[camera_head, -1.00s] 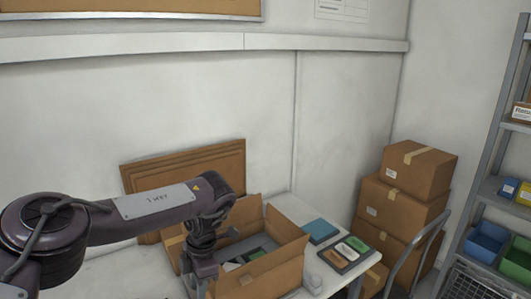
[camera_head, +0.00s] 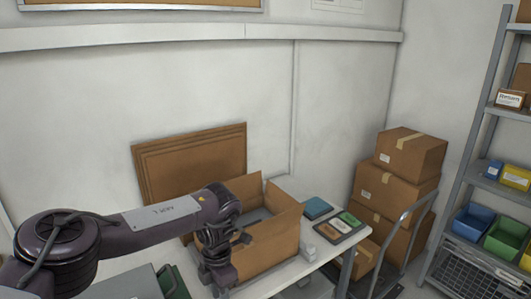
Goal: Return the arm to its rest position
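My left arm (camera_head: 150,222) reaches in from the left, dark purple-grey with a pale label. Its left gripper (camera_head: 219,288) points down at the front left of an open cardboard box (camera_head: 272,248), near the picture's bottom edge. The arm's wrist covers part of the box's left side. The fingertips are small and dark, so I cannot tell whether they are open or shut, or whether they hold anything. My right gripper is not in view.
The white table (camera_head: 270,284) also holds a tray of coloured items (camera_head: 340,226), a blue item (camera_head: 317,207) and a grey-green object (camera_head: 135,284) at lower left. Flat cardboard (camera_head: 190,165) leans on the wall. Stacked boxes (camera_head: 405,155), a cart and a shelf (camera_head: 490,130) stand right.

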